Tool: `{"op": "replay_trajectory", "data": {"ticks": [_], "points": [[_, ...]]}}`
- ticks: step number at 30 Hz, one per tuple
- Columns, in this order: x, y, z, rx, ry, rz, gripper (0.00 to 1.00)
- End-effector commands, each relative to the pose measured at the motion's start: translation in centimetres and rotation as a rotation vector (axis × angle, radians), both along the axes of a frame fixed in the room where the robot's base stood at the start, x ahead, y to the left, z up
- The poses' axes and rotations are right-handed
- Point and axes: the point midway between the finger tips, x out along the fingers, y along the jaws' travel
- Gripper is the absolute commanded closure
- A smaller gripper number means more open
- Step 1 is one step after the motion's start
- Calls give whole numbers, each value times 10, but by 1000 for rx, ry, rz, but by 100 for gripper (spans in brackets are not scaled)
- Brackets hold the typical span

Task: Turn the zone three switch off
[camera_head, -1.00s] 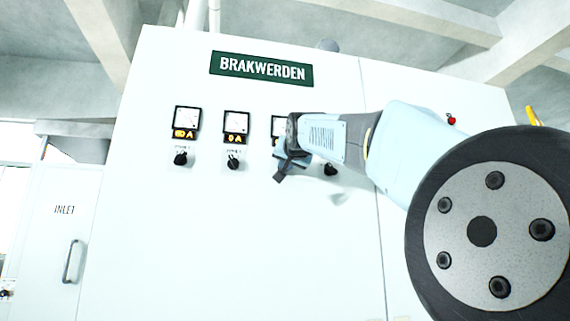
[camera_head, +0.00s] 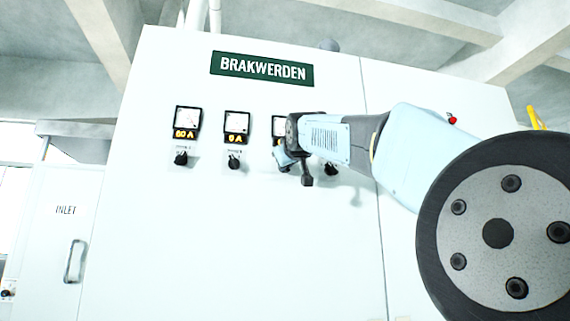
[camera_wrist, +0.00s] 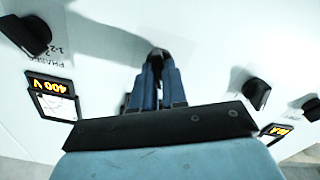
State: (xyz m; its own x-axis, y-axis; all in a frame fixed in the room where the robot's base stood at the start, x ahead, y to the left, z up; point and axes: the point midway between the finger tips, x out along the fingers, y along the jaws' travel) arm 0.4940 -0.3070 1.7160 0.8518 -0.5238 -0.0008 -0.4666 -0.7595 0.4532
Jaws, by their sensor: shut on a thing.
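My gripper (camera_head: 290,162) is at the white cabinet, below the third meter (camera_head: 278,127). In the wrist view, its two blue fingers (camera_wrist: 158,68) are closed together on a dark knob, the zone three switch (camera_wrist: 158,52). Only the knob's dark top shows between the fingertips, so its pointing direction is hidden. In the head view, my gripper and wrist hide this switch and its label, and partly cover the meter above it.
Similar black knobs stand on both sides: the second knob (camera_head: 233,162) and first knob (camera_head: 180,158) to the left, and another knob (camera_head: 330,169) to the right. In the wrist view, a 400 V meter (camera_wrist: 52,98) is at left. A green BRAKWERDEN sign (camera_head: 262,69) is above.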

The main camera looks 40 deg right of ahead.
Motion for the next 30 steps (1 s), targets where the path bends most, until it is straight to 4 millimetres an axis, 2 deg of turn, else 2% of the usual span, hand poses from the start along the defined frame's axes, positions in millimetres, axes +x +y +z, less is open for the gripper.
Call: {"op": "replay_trajectory", "data": {"ticks": [20, 21, 28, 30], "points": [[2, 3, 1, -62, 33, 5, 100], [2, 3, 1, -62, 33, 5, 86], [1, 2, 1, -60, 34, 4, 64], [1, 1, 1, -59, 34, 2, 62]]}}
